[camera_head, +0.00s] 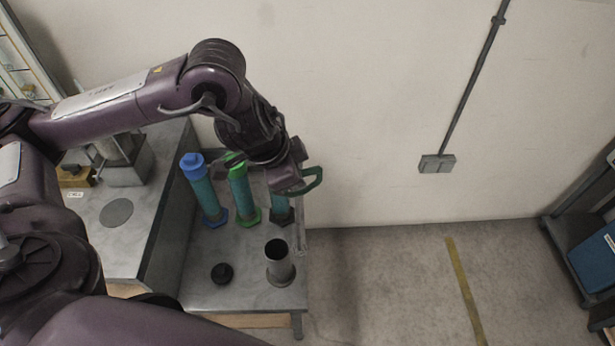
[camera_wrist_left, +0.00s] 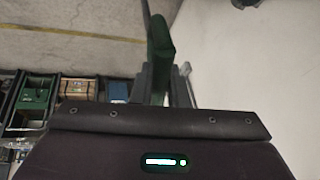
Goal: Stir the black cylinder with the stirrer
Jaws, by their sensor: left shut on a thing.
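My left gripper (camera_head: 304,182) is shut on the green handle (camera_head: 316,181), which seems to be the stirrer; in the left wrist view the green piece (camera_wrist_left: 159,50) stands between the fingers. The rest of the stirrer is hidden. Below the gripper stands the black cylinder (camera_head: 281,211), a teal tube with a dark base; its top is hidden behind my gripper. I cannot tell whether the stirrer is inside it. A green-capped teal cylinder (camera_head: 243,196) and a blue-capped one (camera_head: 204,192) stand to its left. My right gripper is not in view.
A grey metal cup (camera_head: 279,265) and a small black round piece (camera_head: 222,273) are on the grey table (camera_head: 205,290) in front of the cylinders. A higher counter (camera_head: 140,235) with equipment is at left. The wall is behind; open floor (camera_head: 400,290) lies to the right.

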